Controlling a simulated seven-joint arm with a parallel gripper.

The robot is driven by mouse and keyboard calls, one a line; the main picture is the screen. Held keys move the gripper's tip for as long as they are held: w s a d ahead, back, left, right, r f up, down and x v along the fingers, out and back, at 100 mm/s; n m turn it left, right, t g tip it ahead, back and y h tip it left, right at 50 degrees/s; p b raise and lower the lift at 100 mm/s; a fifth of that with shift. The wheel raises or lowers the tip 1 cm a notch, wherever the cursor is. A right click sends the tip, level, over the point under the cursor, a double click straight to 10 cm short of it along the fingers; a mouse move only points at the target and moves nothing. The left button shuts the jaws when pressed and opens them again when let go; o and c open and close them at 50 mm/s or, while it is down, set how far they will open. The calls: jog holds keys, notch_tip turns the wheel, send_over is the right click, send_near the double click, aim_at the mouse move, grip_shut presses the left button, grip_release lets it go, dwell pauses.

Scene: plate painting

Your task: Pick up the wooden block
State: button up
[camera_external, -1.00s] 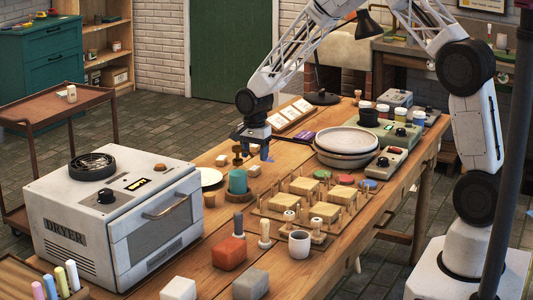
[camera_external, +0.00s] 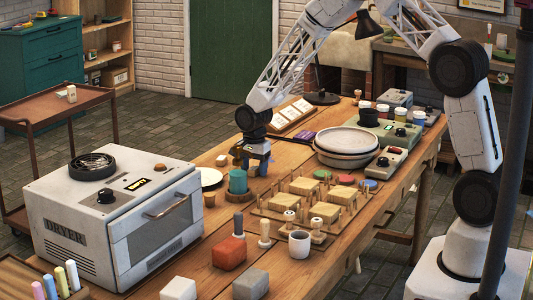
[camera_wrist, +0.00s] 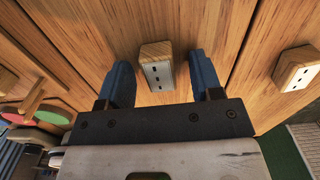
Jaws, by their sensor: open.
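A small wooden block (camera_wrist: 157,66) with a pale face and dark dots lies on the wooden table. In the wrist view it sits between the two blue fingers of my gripper (camera_wrist: 160,62), with a gap on both sides. A second similar block (camera_wrist: 298,68) lies apart to the right; it also shows in the external view (camera_external: 221,160). In the external view my gripper (camera_external: 254,166) points down, low over the table behind the teal cylinder, and mostly hides the nearer block.
A peg rack with wooden squares (camera_external: 303,186), stacked bowls (camera_external: 346,141) and a dryer (camera_external: 120,215) surround the spot. The tabletop between the two blocks is clear.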

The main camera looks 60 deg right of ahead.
aim_at(254, 168)
jog(key=c, duration=1)
jog(key=shift+r, duration=5)
